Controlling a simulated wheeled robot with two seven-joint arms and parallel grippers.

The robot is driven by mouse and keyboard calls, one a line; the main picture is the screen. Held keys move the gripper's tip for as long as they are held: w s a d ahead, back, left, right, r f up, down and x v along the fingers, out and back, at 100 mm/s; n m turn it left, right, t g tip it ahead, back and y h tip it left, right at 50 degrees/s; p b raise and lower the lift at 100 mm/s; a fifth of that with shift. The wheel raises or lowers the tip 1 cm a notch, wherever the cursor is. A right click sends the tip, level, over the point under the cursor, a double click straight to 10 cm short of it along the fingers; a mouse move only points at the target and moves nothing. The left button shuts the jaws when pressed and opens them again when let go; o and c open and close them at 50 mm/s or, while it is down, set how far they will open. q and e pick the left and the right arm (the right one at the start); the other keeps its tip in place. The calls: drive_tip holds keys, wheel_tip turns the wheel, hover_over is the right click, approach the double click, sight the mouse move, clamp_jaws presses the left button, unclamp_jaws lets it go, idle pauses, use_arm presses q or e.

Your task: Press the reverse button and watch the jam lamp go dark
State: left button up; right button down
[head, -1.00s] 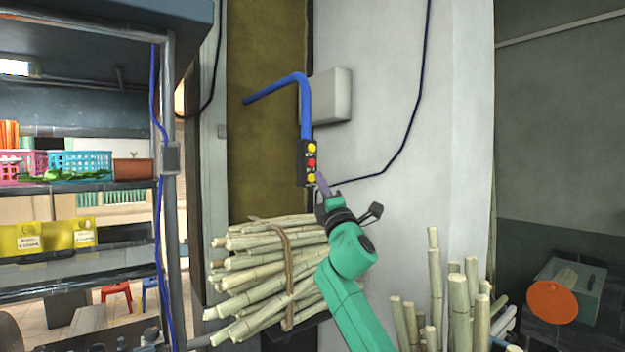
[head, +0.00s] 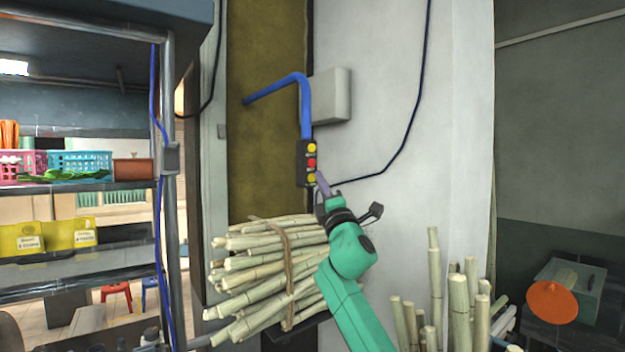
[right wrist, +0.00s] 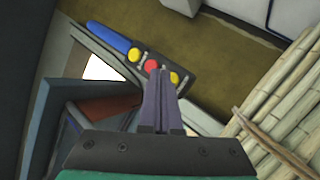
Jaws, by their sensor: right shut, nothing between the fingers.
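A dark button box (head: 301,163) hangs at the end of a blue pipe. It carries an upper yellow button (head: 310,147), a red button (head: 311,162) and a lower yellow button (head: 311,178). The same box shows in the right wrist view (right wrist: 188,89). My right gripper (head: 320,174) is shut and empty, its tips close beside the lower yellow button. In the right wrist view its fingertips (right wrist: 162,72) overlap the space between the red and lower yellow buttons; I cannot tell whether they touch. I cannot read button labels or make out a jam lamp. My left gripper is out of view.
A tied bundle of cane (head: 265,265) lies just below the box. Several upright canes (head: 458,300) stand at the lower right. A grey wall box (head: 332,95) and a dark cable are on the white pillar. A shelf with baskets (head: 85,162) stands at the left.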

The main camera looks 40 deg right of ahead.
drive_tip(key=shift+w, duration=0.15)
idle(0.4)
drive_tip(key=shift+w, duration=0.3)
drive_tip(key=shift+w, duration=0.4)
idle(0.7)
drive_tip(key=shift+s, duration=0.8)
drive_tip(key=s, duration=0.5)
drive_tip(key=shift+a, duration=0.1)
drive_tip(key=shift+w+f, duration=0.1)
drive_tip(key=shift+f, duration=0.05)
idle(0.7)
